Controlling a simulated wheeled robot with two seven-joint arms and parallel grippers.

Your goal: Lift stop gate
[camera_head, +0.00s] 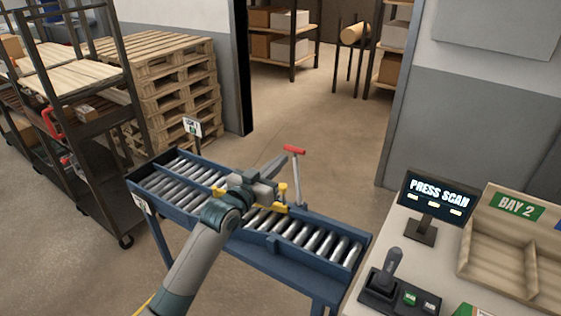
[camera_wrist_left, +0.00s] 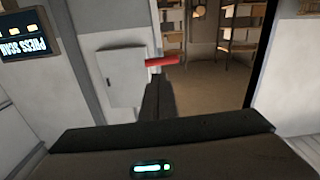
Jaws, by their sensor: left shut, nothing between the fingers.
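A roller conveyor (camera_head: 337,246) with a blue frame runs across the middle of the head view. The stop gate shows as yellow parts (camera_head: 282,190) at the conveyor and a grey lever (camera_head: 298,180) with a red handle (camera_head: 294,150). My left gripper (camera_head: 284,158) reaches over the rollers from the left, its tips close to the red handle. In the left wrist view the shut fingers (camera_wrist_left: 157,75) point at the red handle (camera_wrist_left: 162,61), which shows just past the tips. I cannot tell whether they touch. My left arm hides part of the gate and rollers.
A counter at the right holds a screen reading PRESS SCAN (camera_head: 437,193), a scanner in a stand (camera_head: 391,268) and a BAY 2 bin (camera_head: 502,250). A dark shelf rack (camera_head: 100,150) and stacked pallets (camera_head: 170,85) stand at the left. The floor behind the conveyor is clear.

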